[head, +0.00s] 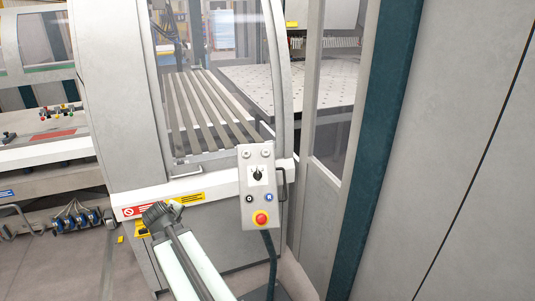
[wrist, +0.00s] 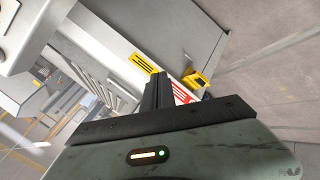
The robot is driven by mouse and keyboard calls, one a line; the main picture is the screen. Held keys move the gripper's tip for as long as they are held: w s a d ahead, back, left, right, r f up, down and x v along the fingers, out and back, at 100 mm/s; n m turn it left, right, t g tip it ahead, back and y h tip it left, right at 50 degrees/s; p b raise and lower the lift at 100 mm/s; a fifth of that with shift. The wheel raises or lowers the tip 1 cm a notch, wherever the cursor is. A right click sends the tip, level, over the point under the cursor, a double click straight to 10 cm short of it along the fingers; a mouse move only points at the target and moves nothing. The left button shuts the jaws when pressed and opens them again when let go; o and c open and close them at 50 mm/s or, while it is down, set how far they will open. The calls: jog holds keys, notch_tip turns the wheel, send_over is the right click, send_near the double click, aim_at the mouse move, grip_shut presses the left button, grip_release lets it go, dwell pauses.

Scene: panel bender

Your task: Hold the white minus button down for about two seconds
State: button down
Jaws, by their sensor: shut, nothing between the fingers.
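A light grey control box (head: 258,180) hangs on the machine's front corner. Two small pale round controls (head: 246,155) sit at its top, above a black rotary switch (head: 257,175).
A yellow warning label (head: 189,199) and a red-and-white label (head: 133,211) are on the machine front. A cable (head: 270,262) hangs below the box, and a dark handle (head: 284,184) is beside it. A grey wall panel (head: 460,150) bounds the right.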

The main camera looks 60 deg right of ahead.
aim_at(266, 152)
jog(key=s+d+r+n+t+h, duration=0.25)
jog(key=d+r, duration=0.35)
jog(key=d, duration=0.5)
jog(key=s+d+r+n+t+h, duration=0.1)
jog(key=s+d+r+n+h, duration=0.3)
jog(key=d, duration=0.7)
jog(key=s+d+r+n+t, duration=0.5)
jog(key=s+d+r+n, duration=0.4)
jog(key=s+d+n, duration=0.2)
jog(key=shift+s+n+y, duration=0.45)
jog(key=shift+s+n, duration=0.4)
jog(key=shift+s, duration=0.05)
jog(key=w+d+f+b, duration=0.4)
jog(key=d+f+b, duration=0.1)
jog(key=b, duration=0.1)
jog(key=shift+w+d+f, duration=0.15)
jog(key=shift+w, duration=0.1)
